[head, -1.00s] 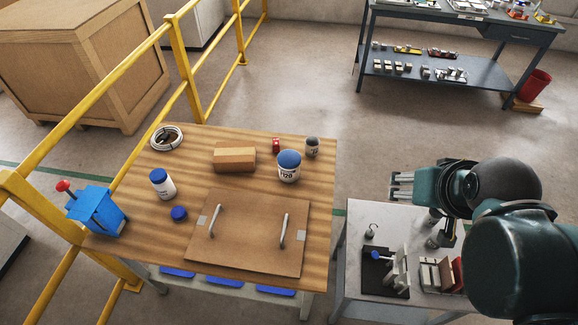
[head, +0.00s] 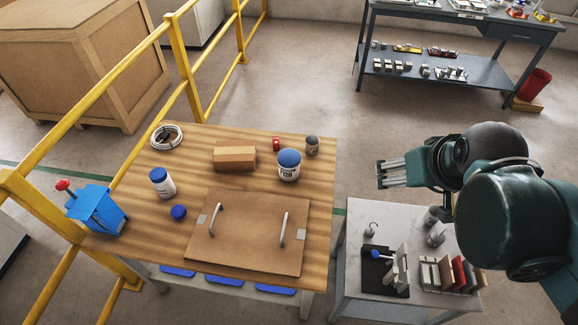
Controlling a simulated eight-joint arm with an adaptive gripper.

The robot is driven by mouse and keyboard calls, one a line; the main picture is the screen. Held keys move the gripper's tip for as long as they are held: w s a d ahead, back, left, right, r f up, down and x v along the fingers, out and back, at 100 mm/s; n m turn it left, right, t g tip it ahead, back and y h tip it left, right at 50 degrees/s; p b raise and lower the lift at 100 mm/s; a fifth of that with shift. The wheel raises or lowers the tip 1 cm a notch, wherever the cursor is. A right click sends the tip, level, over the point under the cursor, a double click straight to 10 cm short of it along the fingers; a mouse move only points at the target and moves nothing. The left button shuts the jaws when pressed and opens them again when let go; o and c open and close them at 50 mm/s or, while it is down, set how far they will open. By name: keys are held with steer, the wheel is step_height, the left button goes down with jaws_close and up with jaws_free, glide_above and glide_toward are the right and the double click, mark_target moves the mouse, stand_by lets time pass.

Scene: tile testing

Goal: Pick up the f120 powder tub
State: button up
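The f120 powder tub (head: 288,166) is a white tub with a blue lid and dark "120" lettering. It stands upright on the wooden table (head: 318,200), toward the back right, in the head view. My gripper (head: 380,174) is to the right of the tub, past the table's right edge and above the floor gap and grey side table. Its fingers point left toward the tub, well apart from it. The fingers look separated with nothing between them, though they are small in this view.
Near the tub stand a cardboard box (head: 235,156), a small red item (head: 276,144) and a grey jar (head: 312,145). A brown board with two handles (head: 247,238) lies in front. A grey side table (head: 345,275) holds small parts.

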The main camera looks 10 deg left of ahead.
steer(key=w+a+n+g, duration=0.2)
steer(key=w+a+n, duration=0.4)
steer(key=w, duration=0.4)
steer(key=n+g+b, duration=0.1)
steer(key=n+g, duration=0.4)
steer(key=n, duration=1)
glide_toward(289, 156)
steer(key=f, duration=0.5)
steer(key=shift+s+d+f, duration=0.15)
steer(key=shift+d+f, duration=0.05)
steer(key=shift+f, duration=0.2)
steer(key=shift+a+f, duration=0.25)
steer(key=shift+f, duration=0.15)
steer(key=shift+f+b, duration=0.45)
steer(key=shift+f, duration=0.8)
